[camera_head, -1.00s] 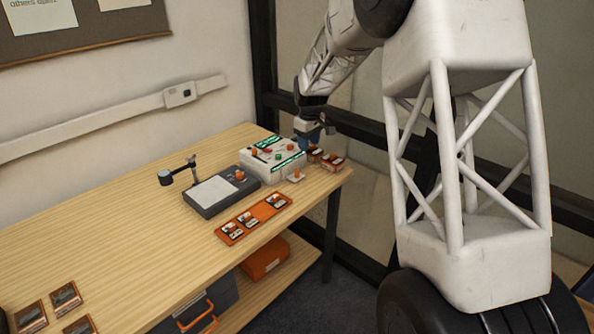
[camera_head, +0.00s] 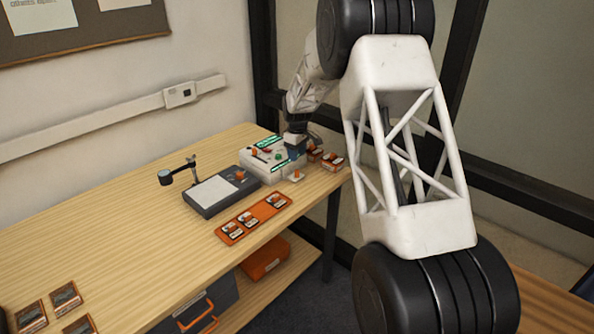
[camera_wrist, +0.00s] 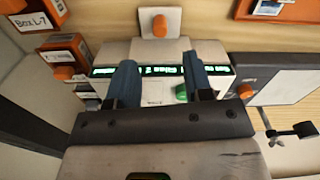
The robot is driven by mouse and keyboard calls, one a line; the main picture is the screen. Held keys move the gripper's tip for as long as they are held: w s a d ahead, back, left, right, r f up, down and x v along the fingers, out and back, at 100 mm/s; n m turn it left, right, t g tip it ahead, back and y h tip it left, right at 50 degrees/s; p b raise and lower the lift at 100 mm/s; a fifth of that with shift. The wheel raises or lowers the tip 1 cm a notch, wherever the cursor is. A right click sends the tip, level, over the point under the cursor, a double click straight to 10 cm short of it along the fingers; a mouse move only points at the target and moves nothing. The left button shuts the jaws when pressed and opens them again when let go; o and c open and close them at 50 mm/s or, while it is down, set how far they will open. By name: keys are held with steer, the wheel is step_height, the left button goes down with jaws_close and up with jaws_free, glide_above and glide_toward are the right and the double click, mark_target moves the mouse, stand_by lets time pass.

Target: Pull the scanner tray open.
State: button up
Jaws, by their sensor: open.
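The scanner (camera_head: 264,160) is a white box with green lit strips, a green button and orange and red knobs, near the right end of the wooden table. Its tray (camera_head: 296,177) shows at the front as a small pale plate with an orange knob; it also shows at the top of the wrist view (camera_wrist: 174,17). My gripper (camera_head: 296,150) is over the scanner's right side, pointing down. In the wrist view my gripper (camera_wrist: 162,75) is open and empty. Its two blue fingers are over the scanner top, apart from the tray's knob (camera_wrist: 159,27).
Small orange-labelled boxes (camera_head: 332,162) stand right of the scanner, close to the table's edge. A grey device (camera_head: 210,209) with a pale pad and a small jointed arm stands left. An orange tray (camera_head: 234,217) with several items lies in front. The table's left middle is clear.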

mark_target(286, 167)
steer(key=shift+f, duration=0.15)
steer(key=shift+f, duration=3.75)
jaws_close()
